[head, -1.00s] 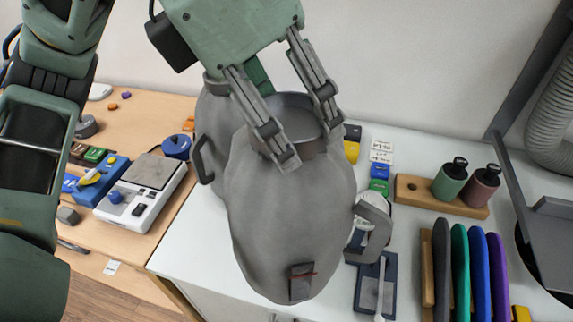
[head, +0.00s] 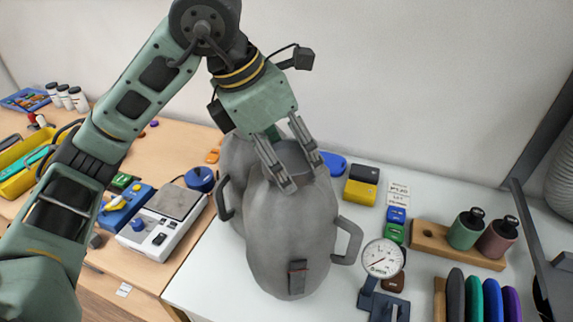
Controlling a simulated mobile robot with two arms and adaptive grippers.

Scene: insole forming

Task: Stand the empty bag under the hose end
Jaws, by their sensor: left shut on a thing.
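The grey bag (head: 285,235) has a round collar at its top, a handle on each side and a small tab with a red mark low on its front. It is upright in the middle of the head view, at the left end of the white counter. My left gripper (head: 303,180) comes down from above and is shut on the bag's collar. Whether the bag's bottom touches the counter I cannot tell. Another grey rounded shape shows behind the bag, mostly hidden. A ribbed grey hose (head: 562,170) shows at the right edge; its end is not visible. My right gripper is not in view.
A dial gauge (head: 382,258) stands right of the bag. A scale (head: 165,222) sits on the wooden table at left. A dark metal frame (head: 530,235) rises at right.

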